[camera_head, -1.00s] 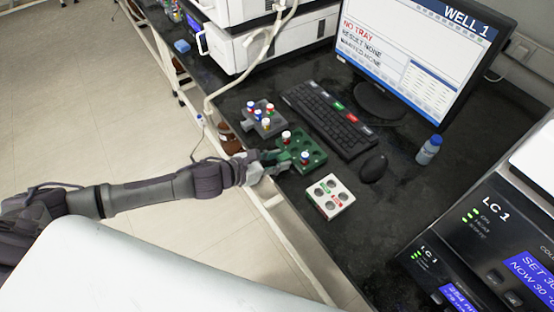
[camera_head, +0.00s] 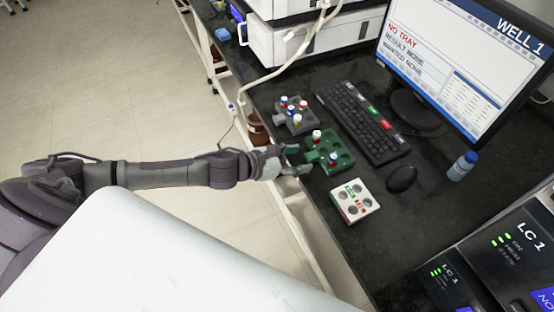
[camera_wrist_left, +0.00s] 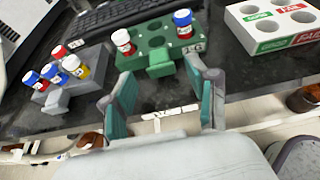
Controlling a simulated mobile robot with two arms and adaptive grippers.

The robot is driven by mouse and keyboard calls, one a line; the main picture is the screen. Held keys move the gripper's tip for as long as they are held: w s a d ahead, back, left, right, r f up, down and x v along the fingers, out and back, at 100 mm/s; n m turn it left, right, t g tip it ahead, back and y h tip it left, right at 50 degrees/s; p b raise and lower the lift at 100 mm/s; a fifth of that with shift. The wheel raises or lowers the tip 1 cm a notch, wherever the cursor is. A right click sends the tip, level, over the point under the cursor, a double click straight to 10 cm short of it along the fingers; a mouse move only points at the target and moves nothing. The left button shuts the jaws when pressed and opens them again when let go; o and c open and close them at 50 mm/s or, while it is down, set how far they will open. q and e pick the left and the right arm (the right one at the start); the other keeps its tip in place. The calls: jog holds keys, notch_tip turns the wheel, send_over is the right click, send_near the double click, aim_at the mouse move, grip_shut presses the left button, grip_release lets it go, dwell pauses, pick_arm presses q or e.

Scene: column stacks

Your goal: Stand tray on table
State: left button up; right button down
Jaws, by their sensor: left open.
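The green tray (camera_head: 343,160) rests flat on the dark table (camera_head: 420,215), between the grey tray and the white block. My left gripper (camera_head: 299,160) is open at the table's edge. In the left wrist view its fingers (camera_wrist_left: 164,80) stand either side of the handle, apart from it. My right gripper is not in view.
A grey tray (camera_head: 296,122) with several capped vials stands left of the green tray. A white block (camera_head: 354,201) with round holes stands to its right. Behind are a keyboard (camera_head: 362,125), mouse (camera_head: 401,178) and monitor (camera_head: 450,60). A blue-capped bottle (camera_head: 461,167) stands farther right.

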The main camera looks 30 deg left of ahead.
pick_arm(q)
jog(key=b+v, duration=0.1)
jog(key=v, duration=0.8)
jog(key=shift+s+b, duration=0.15)
jog(key=shift+b, duration=0.15)
jog(key=shift+a+r, duration=0.1)
